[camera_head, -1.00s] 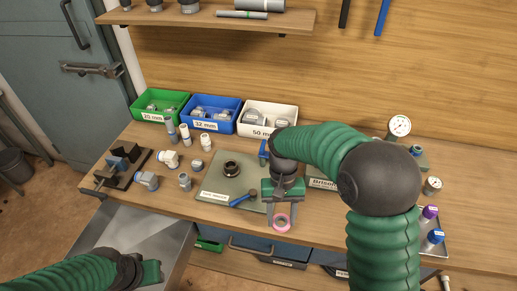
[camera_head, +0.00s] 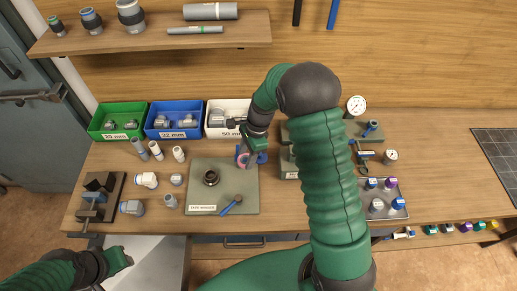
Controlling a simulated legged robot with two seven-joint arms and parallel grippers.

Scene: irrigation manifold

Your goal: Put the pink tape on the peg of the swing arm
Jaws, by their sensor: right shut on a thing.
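The pink tape (camera_head: 242,160) is a small ring seen near the back of the bench, just above the green mat's top right corner. My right gripper (camera_head: 247,156) is shut on the pink tape. A blue part (camera_head: 262,157) shows right beside the gripper; it may belong to the swing arm, but the gripper and arm cover most of it. I cannot make out its peg, nor whether the tape touches it. My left gripper (camera_head: 121,258) is low at the left, away from these things; its finger gap is unclear.
Green (camera_head: 117,121), blue (camera_head: 173,119) and white (camera_head: 216,118) bins stand behind the work spot. The green mat (camera_head: 240,190) holds a dark ring (camera_head: 211,177) and a blue-handled tool (camera_head: 231,205). Loose fittings stand at left. A tray (camera_head: 384,198) of capped bottles lies at right.

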